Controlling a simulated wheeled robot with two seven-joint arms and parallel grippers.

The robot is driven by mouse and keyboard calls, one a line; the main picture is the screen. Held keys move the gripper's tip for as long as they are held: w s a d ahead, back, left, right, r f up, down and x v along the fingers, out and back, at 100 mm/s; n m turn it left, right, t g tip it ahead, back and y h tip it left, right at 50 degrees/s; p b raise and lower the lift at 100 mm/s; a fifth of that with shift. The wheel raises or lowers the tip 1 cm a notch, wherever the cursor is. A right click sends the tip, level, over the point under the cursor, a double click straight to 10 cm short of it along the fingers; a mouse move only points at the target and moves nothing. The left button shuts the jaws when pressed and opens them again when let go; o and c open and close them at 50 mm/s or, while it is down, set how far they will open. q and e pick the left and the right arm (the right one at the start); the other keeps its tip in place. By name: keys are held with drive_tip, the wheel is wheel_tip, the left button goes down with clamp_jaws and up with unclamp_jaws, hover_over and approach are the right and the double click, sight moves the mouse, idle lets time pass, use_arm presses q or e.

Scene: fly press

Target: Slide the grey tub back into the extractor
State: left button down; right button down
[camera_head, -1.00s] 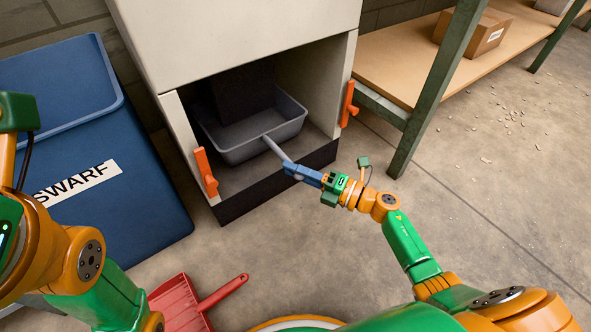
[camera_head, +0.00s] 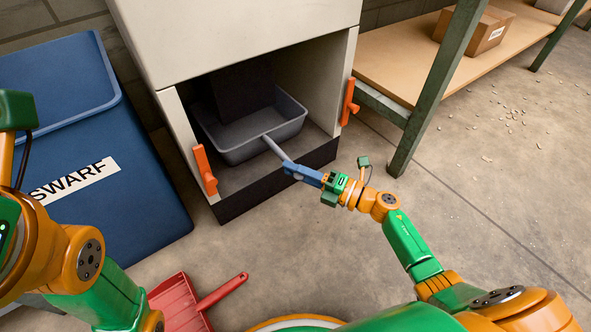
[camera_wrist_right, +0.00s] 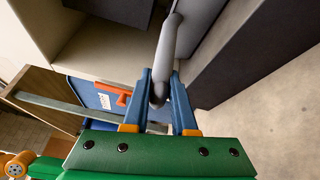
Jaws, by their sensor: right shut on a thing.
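The grey tub (camera_head: 262,137) sits inside the open lower bay of the extractor (camera_head: 240,40), a pale cabinet. Its grey handle (camera_head: 277,149) points out toward the front right. My right gripper (camera_head: 289,169) is shut on the end of that handle. In the right wrist view the handle (camera_wrist_right: 168,45) runs between the two blue fingers of my right gripper (camera_wrist_right: 161,90). A dark block inside the bay hides the back of the tub. My left arm is at the left edge, but its gripper fingers are out of view.
Orange latches (camera_head: 205,170) and (camera_head: 349,102) flank the bay opening. A dark sill (camera_head: 275,184) runs along its bottom. A blue SWARF bin (camera_head: 150,200) stands left, a red dustpan (camera_head: 180,300) lies in front, and a green-legged bench (camera_head: 435,90) stands right.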

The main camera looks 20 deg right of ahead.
drive_tip(key=shift+r, duration=0.1)
drive_tip(key=c, duration=0.6)
unclamp_jaws()
drive_tip(key=shift+c, duration=0.2)
